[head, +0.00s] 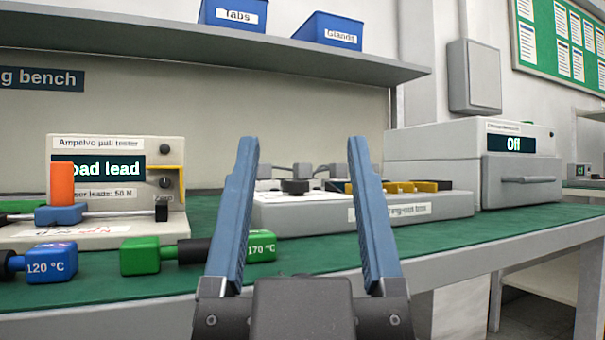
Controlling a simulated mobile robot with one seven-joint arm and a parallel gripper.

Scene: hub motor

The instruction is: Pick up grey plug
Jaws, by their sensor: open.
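My gripper (302,142) is open, its two blue fingers pointing away from me over the front of the green bench. Nothing is between the fingers. Beyond them lies a low grey box (420,207) with a label ending in "ing-out box". Small grey plug-like pieces (302,171) stand in a row at its back, seen between the fingers. They are small and partly covered by my fingers, so I cannot tell which one is the grey plug. A round black knob (295,187) and several yellow-brown pieces (400,187) sit on the box top.
A pull tester (115,150) with an orange-handled tool (62,183) stands at left. Blue 120 °C (45,267) and green 170 °C (140,256) tools lie at front left. A grey machine reading "Off" (520,180) stands at right. A shelf (200,42) with blue bins overhangs the back.

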